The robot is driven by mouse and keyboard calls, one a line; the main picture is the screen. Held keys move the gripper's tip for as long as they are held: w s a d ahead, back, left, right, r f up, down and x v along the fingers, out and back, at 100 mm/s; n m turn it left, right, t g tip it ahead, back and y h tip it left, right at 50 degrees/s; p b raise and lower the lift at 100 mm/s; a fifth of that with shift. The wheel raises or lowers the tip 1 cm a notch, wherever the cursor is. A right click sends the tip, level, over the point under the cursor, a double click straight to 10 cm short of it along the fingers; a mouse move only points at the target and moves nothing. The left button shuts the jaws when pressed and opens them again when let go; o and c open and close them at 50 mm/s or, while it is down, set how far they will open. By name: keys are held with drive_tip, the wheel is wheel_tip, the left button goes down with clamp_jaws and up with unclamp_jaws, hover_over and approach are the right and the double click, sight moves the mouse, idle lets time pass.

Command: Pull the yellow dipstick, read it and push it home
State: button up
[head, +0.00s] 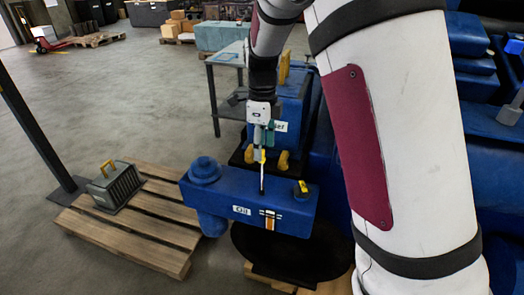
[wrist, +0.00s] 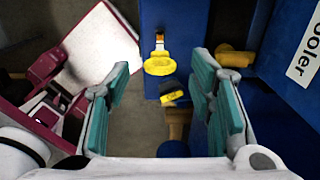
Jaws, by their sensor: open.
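The yellow dipstick handle (head: 263,156) shows just below my gripper (head: 264,142) in the head view. A thin rod, pale then dark, runs down from it to the blue block (head: 225,190) marked "Oil". In the wrist view the handle is a yellow ring (wrist: 159,66) ahead of my gripper (wrist: 162,90), in the gap between its teal fingers. The fingers are spread wide, with nothing gripped. I cannot tell how far the rod sits in its tube. A white and orange strip (head: 270,216) is on the block's near face.
A black piece with a yellow marking (wrist: 172,97) lies near the ring in the wrist view. A yellow-marked cap (head: 304,187) sits on the block's right. A pallet (head: 120,235) with a dark ribbed box (head: 116,188) stands left. Blue machinery (head: 292,100) rises behind the gripper.

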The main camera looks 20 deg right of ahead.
sight(263, 151)
wheel_tip(263, 151, up, 10)
drive_tip(key=shift+f, duration=0.2)
idle(0.4)
drive_tip(key=s+r+n+t+y+b, duration=0.1)
drive_tip(key=s+r+n+t, duration=0.35)
drive_tip(key=s+n, duration=0.75)
drive_tip(key=s+n+t+h, duration=0.1)
drive_tip(key=s+n, duration=1.2)
drive_tip(key=shift+f+b, duration=0.4)
drive_tip(key=shift+b, duration=0.05)
